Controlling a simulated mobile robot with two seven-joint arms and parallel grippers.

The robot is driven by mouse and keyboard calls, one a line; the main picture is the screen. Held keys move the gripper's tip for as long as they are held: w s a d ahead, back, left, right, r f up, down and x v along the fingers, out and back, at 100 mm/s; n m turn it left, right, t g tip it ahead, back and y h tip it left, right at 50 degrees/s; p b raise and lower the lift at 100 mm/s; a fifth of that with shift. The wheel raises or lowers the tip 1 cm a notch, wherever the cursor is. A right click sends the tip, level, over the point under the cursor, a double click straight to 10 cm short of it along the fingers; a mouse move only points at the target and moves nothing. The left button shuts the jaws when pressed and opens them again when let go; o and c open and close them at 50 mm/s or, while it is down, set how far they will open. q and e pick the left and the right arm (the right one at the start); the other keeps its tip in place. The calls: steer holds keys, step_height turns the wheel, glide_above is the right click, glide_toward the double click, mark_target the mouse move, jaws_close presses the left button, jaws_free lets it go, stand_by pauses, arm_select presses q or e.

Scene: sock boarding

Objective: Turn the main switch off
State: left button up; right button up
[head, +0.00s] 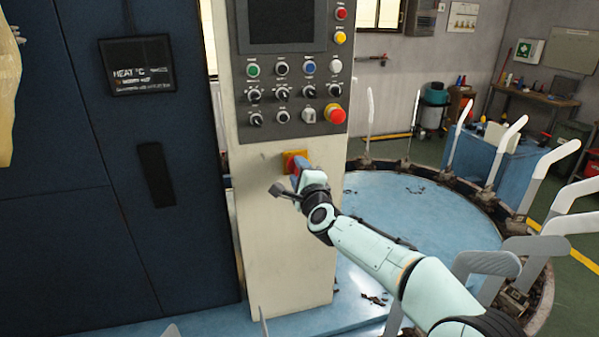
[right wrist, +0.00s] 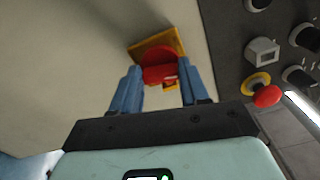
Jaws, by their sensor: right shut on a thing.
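The main switch (head: 287,160) is a red rotary handle on a yellow plate, low on the front of the cream control column. It also shows in the right wrist view (right wrist: 158,68), with its plate tilted in the picture. My right gripper (head: 297,168) is at the switch, its blue fingers on either side of the red handle, shut on it. The gripper hides part of the switch in the head view. In the right wrist view both fingers (right wrist: 160,82) reach up to the handle. My left gripper is not in view.
A control panel (head: 292,75) with several buttons and knobs sits above the switch. Its red emergency button (head: 336,114) is up and right of my gripper. A dark blue cabinet (head: 100,200) stands left. A round blue table (head: 400,205) ringed with upright boards lies right.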

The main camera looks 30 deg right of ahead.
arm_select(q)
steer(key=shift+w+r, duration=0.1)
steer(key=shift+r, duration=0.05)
arm_select(e)
steer(key=shift+n, duration=1.2)
steer(key=o, duration=1.1)
steer(key=shift+c, duration=0.2)
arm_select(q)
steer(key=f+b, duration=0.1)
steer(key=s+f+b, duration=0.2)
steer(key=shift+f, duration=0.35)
arm_select(e)
steer(key=v, duration=1.3)
steer(key=shift+s, duration=0.15)
steer(key=shift+a+n, duration=0.1)
steer(key=shift+n, duration=0.2)
